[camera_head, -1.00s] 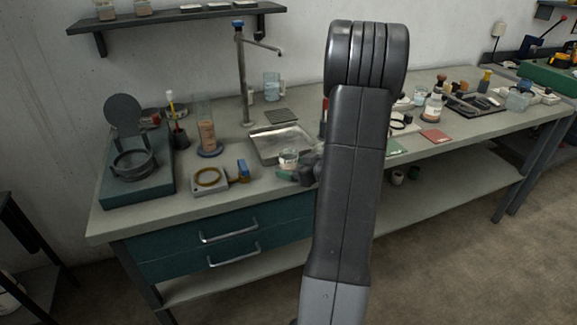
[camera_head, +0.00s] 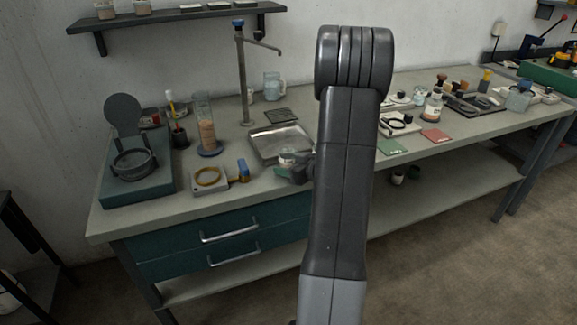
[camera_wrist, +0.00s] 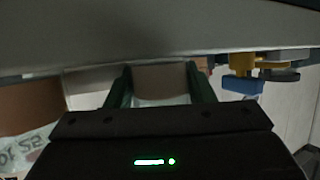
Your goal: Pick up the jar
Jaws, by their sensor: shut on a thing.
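The jar (camera_head: 287,157) is a small clear container with a pale band, seen in the head view at the front edge of the metal tray. My gripper (camera_head: 290,173) is beside and in front of it, partly hidden by my own arm. In the wrist view my gripper (camera_wrist: 160,88) has its two dark green fingers on either side of the jar (camera_wrist: 160,80), which shows a tan part and a whitish part. The fingers are shut on it. Its far side and underside are hidden, and I cannot tell whether it is clear of the surface.
The metal tray (camera_head: 268,144) lies right behind the jar. A tap stand (camera_head: 243,80) rises behind it. A tall cylinder (camera_head: 206,135) stands further left. Bare bench lies along the front edge.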

